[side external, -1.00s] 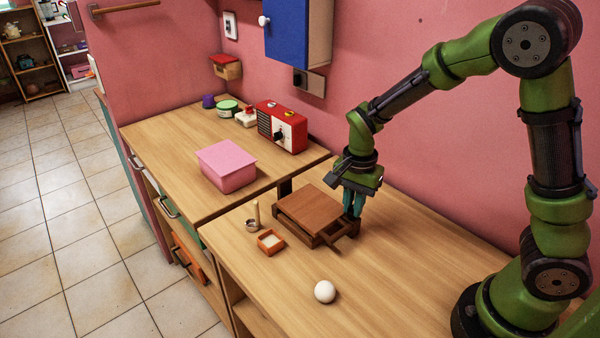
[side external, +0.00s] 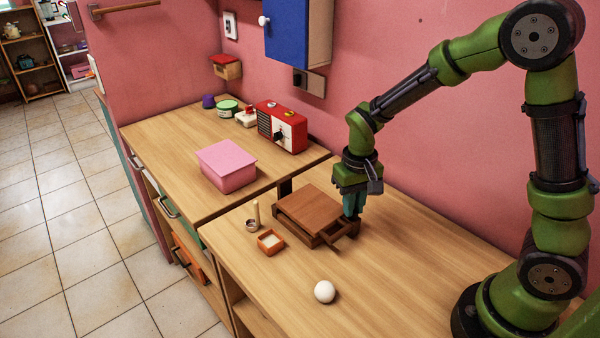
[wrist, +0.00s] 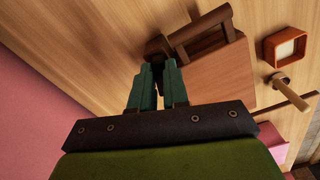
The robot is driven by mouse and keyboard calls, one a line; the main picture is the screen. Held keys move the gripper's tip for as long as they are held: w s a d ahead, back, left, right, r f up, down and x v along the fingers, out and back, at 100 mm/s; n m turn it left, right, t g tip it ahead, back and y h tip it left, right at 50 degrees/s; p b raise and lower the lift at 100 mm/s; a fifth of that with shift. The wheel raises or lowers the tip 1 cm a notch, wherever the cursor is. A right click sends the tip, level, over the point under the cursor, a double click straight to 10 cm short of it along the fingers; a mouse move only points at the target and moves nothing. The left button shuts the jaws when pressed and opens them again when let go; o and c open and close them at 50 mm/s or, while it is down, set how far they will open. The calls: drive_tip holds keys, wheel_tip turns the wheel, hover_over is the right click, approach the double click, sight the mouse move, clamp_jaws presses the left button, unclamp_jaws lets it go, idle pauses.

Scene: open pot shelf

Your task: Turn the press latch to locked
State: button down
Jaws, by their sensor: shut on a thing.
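The press (side external: 312,212) is a brown wooden box with a flat lid on the near counter. It also shows in the wrist view (wrist: 220,78). A dark brown latch piece (wrist: 157,46) is at the press's corner on my gripper's side. My gripper (side external: 353,212) points down at that corner, and its teal fingers (wrist: 157,75) are shut on the latch piece. The fingers hide part of the latch, so I cannot tell exactly how far it is turned. A brown bar (wrist: 200,27) lies along the press's edge beside it.
A white ball (side external: 325,292), a small orange tray (side external: 259,247) and a metal cup with a wooden stick (side external: 253,222) stand near the press. A pink box (side external: 228,178) and a red radio (side external: 281,142) are on the far counter. The counter right of the press is clear.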

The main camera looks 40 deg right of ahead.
drive_tip(key=shift+n, duration=1.9)
drive_tip(key=c, duration=1.1)
unclamp_jaws()
wheel_tip(320, 180, up, 17)
drive_tip(key=shift+f, duration=0.1)
drive_tip(key=s+m+t, duration=0.1)
drive_tip(key=s+t, duration=0.1)
drive_tip(key=s, duration=0.2)
drive_tip(key=s+a+r+m+t+y, duration=0.1)
drive_tip(key=s+t, duration=0.1)
drive_tip(key=s, duration=0.2)
drive_tip(key=s+a+m+t+y, duration=0.1)
drive_tip(key=s+t, duration=0.2)
drive_tip(key=s, duration=0.1)
drive_tip(key=shift+s+a+r+m, duration=0.1)
drive_tip(key=shift+a+r+m, duration=0.1)
drive_tip(key=shift+m, duration=0.2)
